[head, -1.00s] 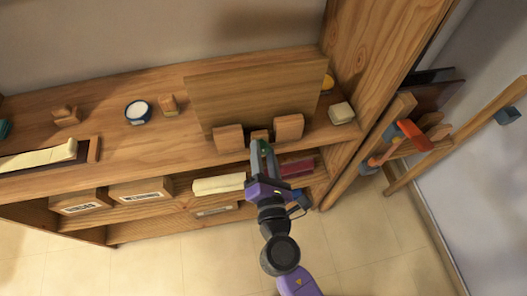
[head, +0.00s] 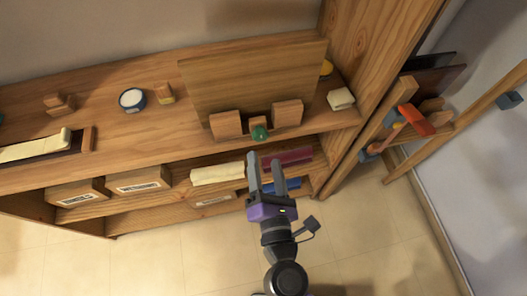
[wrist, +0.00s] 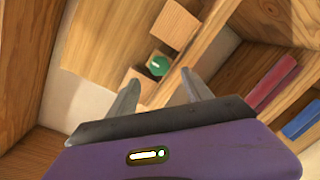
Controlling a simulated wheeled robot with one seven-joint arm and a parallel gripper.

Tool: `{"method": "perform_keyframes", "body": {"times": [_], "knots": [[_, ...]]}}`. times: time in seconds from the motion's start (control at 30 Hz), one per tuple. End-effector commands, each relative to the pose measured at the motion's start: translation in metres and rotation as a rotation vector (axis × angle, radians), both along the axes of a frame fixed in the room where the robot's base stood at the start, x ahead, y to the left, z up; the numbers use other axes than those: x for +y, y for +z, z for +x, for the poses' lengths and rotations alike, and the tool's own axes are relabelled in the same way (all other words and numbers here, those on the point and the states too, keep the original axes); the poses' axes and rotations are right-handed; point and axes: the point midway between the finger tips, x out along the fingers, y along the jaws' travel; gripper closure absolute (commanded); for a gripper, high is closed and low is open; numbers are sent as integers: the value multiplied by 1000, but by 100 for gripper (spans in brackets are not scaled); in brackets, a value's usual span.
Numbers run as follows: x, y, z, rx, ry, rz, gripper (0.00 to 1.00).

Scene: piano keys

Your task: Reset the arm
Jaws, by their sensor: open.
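My gripper (head: 267,178) is open and empty, in front of the shelf unit and below the edge of its top board. In the wrist view its two fingers (wrist: 158,92) stand apart with nothing between them. Beyond the fingertips a green round piece (head: 260,133) sits on a small wooden block between two larger wooden blocks (head: 226,125) (head: 288,113). The green piece also shows in the wrist view (wrist: 159,66), clear of the fingers. A wooden panel (head: 250,75) stands upright behind the blocks.
The lower shelf holds a cream roll (head: 217,173), a dark red item (head: 287,157), a blue item (head: 287,185) and labelled boxes (head: 139,181). The top board (head: 110,125) carries a round blue-rimmed container (head: 132,99). A tall wooden post stands right. The floor (head: 190,255) in front is clear.

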Motion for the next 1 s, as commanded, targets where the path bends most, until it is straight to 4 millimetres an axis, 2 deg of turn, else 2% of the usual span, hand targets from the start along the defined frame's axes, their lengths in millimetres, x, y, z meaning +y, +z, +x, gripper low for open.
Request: {"method": "perform_keyframes", "body": {"times": [0.17,0.77,0.87,1.0], "knots": [[-2,1,-8,0,0,1,42],[-1,1,-8,3,1,20,42],[7,1,-10,37,29,132,42],[19,9,-21,155,88,484,42]]}}
